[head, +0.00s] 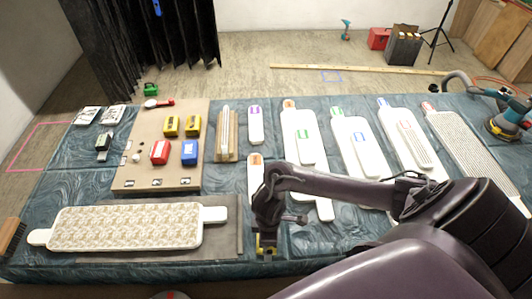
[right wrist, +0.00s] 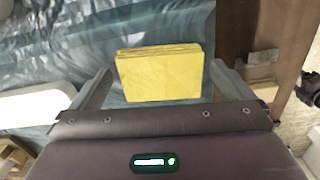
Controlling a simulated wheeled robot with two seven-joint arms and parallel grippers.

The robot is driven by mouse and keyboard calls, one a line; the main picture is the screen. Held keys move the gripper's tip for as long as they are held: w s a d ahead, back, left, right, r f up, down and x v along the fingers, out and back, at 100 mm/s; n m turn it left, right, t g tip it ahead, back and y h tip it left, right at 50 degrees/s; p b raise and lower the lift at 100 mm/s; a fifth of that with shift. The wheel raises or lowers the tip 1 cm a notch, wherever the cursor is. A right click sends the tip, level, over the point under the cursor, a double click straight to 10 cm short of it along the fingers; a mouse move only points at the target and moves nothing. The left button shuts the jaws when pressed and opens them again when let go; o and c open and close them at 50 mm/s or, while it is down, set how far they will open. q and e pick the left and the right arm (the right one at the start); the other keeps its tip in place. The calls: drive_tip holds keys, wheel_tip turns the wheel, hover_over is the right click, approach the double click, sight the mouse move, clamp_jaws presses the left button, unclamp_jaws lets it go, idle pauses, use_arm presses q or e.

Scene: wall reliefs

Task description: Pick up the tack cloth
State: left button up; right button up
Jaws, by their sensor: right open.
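The tack cloth is a folded yellow stack (right wrist: 160,75) lying on the blue-green sheet, near the table's edge. In the right wrist view it lies between the two spread fingers of my right gripper (right wrist: 160,68), with a gap on each side. In the head view my right gripper (head: 266,236) points down over the tack cloth (head: 266,252) at the front of the table and partly hides it. The right gripper is open and empty. My left gripper is not in view.
A patterned white panel (head: 125,226) on a grey mat lies to the left. Several white panels (head: 305,150) fill the table's middle and right. A sander (head: 508,123) sits at far right.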

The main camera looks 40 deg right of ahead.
drive_tip(key=shift+f, duration=0.15)
drive_tip(key=c, duration=0.9)
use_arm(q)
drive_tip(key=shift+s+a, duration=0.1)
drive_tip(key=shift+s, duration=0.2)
use_arm(e)
drive_tip(key=shift+c, duration=0.2)
